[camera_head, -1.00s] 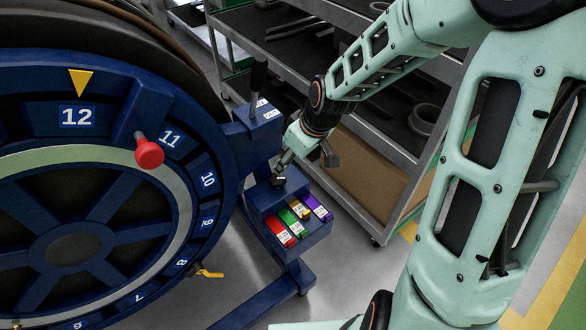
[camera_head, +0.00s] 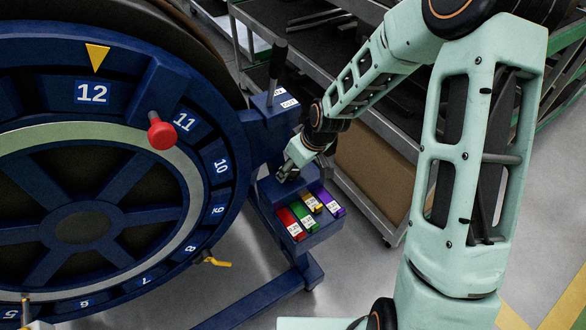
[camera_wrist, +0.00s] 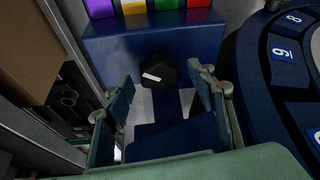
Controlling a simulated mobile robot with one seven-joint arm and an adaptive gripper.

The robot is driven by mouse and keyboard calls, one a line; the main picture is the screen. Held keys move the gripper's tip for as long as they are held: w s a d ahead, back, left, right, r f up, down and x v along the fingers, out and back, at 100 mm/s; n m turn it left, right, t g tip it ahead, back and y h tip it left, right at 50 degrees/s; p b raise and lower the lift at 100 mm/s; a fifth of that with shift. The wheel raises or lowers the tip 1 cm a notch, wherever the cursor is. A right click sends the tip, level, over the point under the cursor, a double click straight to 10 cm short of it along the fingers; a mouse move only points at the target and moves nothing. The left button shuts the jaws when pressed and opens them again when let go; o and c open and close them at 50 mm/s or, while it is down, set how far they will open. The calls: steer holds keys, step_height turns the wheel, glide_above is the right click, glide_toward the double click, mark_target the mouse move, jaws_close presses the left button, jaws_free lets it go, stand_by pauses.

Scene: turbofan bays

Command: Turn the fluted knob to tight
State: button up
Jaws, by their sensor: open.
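The fluted knob (camera_wrist: 158,73) is black with a white bar mark. In the wrist view it sits on the near face of a blue console (camera_wrist: 200,42), its mark slightly tilted from horizontal. My gripper (camera_wrist: 162,84) is open, with one finger to the left of the knob and one to the right. The knob shows between the fingertips, with visible gaps on both sides; I cannot tell whether it lies at fingertip depth. In the head view my gripper (camera_head: 288,170) is over the back of the console and mostly hides the knob.
Red, green, yellow and purple labelled blocks (camera_head: 309,222) sit on the console's front. A large blue numbered wheel (camera_head: 95,215) with a red knob (camera_head: 161,134) stands at left. A dark lever (camera_head: 277,65) rises behind the console. A shelf cart (camera_head: 372,170) is close at right.

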steer(key=shift+f, duration=0.2)
steer(key=c, duration=1.1)
